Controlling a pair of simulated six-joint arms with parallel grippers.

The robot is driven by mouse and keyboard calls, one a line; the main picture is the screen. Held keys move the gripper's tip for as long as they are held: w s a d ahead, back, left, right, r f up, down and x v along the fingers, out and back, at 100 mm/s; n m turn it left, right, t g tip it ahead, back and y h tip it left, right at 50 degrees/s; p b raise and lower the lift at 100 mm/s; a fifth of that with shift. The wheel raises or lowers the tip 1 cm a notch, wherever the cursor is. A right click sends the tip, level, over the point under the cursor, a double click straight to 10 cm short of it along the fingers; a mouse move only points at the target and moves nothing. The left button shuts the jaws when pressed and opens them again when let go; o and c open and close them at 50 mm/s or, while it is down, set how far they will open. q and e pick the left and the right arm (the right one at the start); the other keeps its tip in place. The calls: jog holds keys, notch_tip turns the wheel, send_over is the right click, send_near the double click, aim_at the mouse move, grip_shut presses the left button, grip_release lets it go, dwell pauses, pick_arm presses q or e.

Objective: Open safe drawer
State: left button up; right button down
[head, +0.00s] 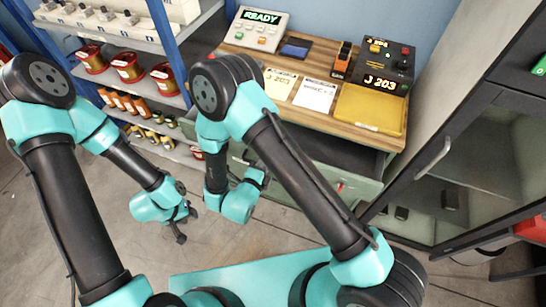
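The green bench has drawers under its wooden top. One green drawer (362,186) stands out from the bench, with a dark interior showing behind its front and a small red and white mark on the front. Which drawer is the safe one, I cannot tell. My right arm crosses in front of the bench and hides part of the drawers. My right gripper (262,172) hangs near the bench front, left of that mark; its fingers are mostly hidden. My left gripper (184,225) hangs above the floor, left of the bench, with its dark fingertips apart and nothing seen between them.
On the bench top are a READY panel (258,29), two paper cards, a black device (386,65) and a yellow tray (370,108). A blue shelf with spools (127,67) stands at left. A glass-door cabinet with a handle (433,156) stands at right. Floor is clear between.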

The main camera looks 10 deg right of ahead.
jog(key=f+v, duration=0.1)
jog(key=v, duration=0.7)
jog(key=shift+s+a+f, duration=0.25)
jog(key=shift+f, duration=0.1)
jog(key=c, duration=1.2)
grip_release()
jog(key=shift+w+d, duration=0.1)
